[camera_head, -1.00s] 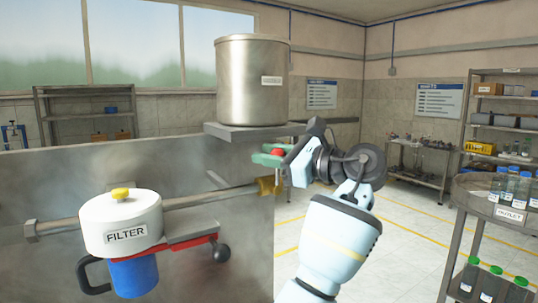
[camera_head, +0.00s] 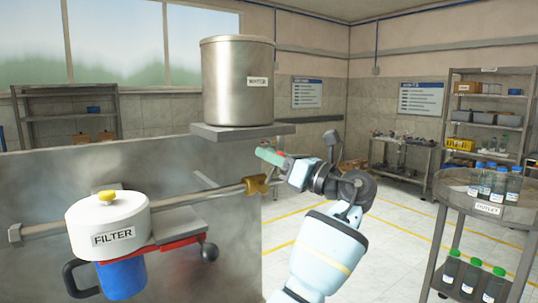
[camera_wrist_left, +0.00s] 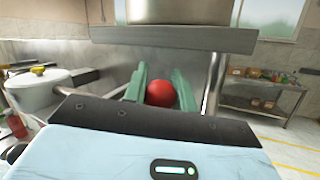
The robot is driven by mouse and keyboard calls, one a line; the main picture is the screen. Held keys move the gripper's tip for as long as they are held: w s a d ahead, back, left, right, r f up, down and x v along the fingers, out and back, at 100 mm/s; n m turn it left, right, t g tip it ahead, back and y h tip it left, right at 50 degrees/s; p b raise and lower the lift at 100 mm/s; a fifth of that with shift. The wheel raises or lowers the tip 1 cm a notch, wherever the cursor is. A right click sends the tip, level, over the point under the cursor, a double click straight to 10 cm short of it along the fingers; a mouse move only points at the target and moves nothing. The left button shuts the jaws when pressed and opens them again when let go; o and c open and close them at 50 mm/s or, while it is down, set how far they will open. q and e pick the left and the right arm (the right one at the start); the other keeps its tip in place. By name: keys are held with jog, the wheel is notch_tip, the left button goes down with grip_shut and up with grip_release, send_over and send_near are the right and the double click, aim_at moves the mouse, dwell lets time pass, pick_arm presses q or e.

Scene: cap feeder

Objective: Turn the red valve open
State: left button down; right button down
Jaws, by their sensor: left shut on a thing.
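The red valve knob (camera_wrist_left: 160,93) shows in the left wrist view as a red ball between the two green fingers. My left gripper (camera_head: 270,155) is shut on it. In the head view the fingers and wrist hide the knob. The gripper is just above the brass fitting (camera_head: 256,184) at the right end of the metal pipe (camera_head: 172,202). My right gripper is not in view.
A steel water tank (camera_head: 238,85) stands on a shelf (camera_head: 243,131) just above the gripper. A white filter housing (camera_head: 107,220) is at the lower left on the metal panel (camera_head: 233,235). An outlet rack with bottles (camera_head: 462,192) stands at the right.

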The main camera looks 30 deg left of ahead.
pick_arm(q)
jog(key=shift+w+f, duration=0.1)
dwell(0.4)
jog(key=c, duration=1.1)
grip_release()
jog(key=shift+d, duration=0.15)
jog(key=shift+b+v, duration=0.6)
jog(key=shift+v, duration=3.25)
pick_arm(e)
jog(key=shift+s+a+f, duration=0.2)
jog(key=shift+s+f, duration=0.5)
